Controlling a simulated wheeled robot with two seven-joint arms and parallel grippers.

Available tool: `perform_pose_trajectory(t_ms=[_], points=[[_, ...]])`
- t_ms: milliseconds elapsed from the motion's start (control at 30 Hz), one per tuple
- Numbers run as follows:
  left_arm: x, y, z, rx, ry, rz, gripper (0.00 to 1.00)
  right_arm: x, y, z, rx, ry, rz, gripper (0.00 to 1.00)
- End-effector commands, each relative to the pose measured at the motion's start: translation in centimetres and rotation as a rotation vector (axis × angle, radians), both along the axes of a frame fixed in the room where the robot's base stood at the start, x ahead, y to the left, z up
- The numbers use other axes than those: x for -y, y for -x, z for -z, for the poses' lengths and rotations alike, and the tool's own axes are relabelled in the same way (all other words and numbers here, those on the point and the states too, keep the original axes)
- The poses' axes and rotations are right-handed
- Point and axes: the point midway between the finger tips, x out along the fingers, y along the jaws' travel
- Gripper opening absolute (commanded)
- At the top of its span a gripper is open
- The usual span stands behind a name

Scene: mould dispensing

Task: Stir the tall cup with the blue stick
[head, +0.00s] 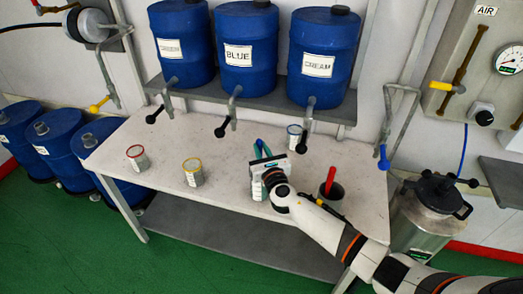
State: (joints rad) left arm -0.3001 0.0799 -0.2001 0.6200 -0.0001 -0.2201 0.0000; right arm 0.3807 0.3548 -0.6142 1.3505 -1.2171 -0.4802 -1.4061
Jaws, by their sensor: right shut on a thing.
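My right gripper (266,163) is over the middle right of the white table, its arm coming in from the lower right. It is shut on the blue stick (259,145), whose upper end shows above the jaws. A pale cup with teal marks (257,188) shows directly below the gripper, partly hidden by it. It looks like the tall cup, but I cannot tell whether the stick's lower end is inside it. My left gripper is out of view.
A dark cup (323,194) with a red stick (330,178) stands right of my gripper. Cups with red (138,160), yellow (193,174) and blue (294,138) rims stand on the table (220,150). Blue barrels with taps (250,60) overhang its back.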

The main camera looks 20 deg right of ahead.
Motion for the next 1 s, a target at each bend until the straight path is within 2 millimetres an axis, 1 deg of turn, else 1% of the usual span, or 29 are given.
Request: perform_pose_trajectory(t_ms=[33,1000], points=[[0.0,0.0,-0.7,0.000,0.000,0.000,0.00,0.0,0.0,-0.8,0.001,0.000,0.000,0.00],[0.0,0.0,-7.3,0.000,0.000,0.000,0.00,0.0,0.0,-7.6,0.001,0.001,0.000,0.00]])
